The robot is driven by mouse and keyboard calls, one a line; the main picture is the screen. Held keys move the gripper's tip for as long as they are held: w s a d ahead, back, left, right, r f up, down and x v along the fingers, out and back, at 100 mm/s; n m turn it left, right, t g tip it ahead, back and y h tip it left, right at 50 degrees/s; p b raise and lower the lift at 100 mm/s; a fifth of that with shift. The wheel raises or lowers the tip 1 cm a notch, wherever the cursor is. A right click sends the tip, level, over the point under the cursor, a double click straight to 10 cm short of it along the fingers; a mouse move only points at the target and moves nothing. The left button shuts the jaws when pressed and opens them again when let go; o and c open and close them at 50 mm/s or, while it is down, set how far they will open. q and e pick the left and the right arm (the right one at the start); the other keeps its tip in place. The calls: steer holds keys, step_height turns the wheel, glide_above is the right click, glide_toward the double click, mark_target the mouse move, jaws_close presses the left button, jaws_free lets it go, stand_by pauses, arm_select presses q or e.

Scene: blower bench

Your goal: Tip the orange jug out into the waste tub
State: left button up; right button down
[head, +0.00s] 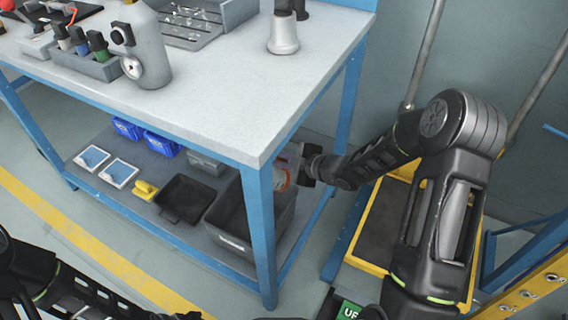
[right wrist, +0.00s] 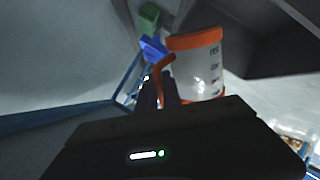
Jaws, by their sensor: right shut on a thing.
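The jug (right wrist: 198,72) is clear, with an orange rim, orange handle and dark scale marks. My right gripper (right wrist: 158,92) is shut on its handle. In the head view the jug (head: 279,180) shows only in part behind the bench's front corner and leg. My right gripper (head: 303,168) reaches in under the bench top from the right, with the jug above the right part of the dark grey tub (head: 226,238) on the lower shelf. I cannot tell the jug's exact tilt or contents.
The bench top (head: 215,100) is close above the jug, and a blue leg (head: 262,235) stands in front of the tub. A black tray (head: 184,199), a yellow item (head: 145,190) and blue bins (head: 160,143) share the shelf. A yellow-framed platform (head: 385,225) stands right.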

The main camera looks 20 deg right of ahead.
mark_target(274, 158)
steer(key=shift+a+r+n+h+b, duration=0.5)
steer(key=shift+h+b, duration=0.1)
steer(key=shift+b, duration=0.65)
steer(key=shift+a+r+h+b, duration=0.2)
steer(key=shift+h+b, duration=0.1)
steer(key=shift+b, duration=0.8)
steer(key=b, duration=0.2)
steer(key=a+n+b, duration=0.1)
steer(key=b, duration=0.2)
steer(key=shift+s+a+r+h, duration=0.1)
steer(key=shift+s+r+h, duration=0.05)
steer(key=shift+r+h, duration=0.2)
steer(key=shift+a+r+n+h+b, duration=0.35)
steer(key=shift+a+n+h+b, duration=0.15)
steer(key=shift+a, duration=0.2)
steer(key=shift+a+r+h+p, duration=0.25)
steer(key=shift+a+p, duration=0.05)
steer(key=shift+a, duration=0.1)
steer(key=shift+d+r+n+p, duration=0.1)
steer(key=shift+n+p, duration=0.2)
steer(key=shift+p, duration=0.15)
steer(key=shift+s+a+h+p, duration=0.1)
steer(key=shift+a+h+p, duration=0.35)
steer(key=shift+p, duration=1.95)
steer(key=shift+d, duration=0.1)
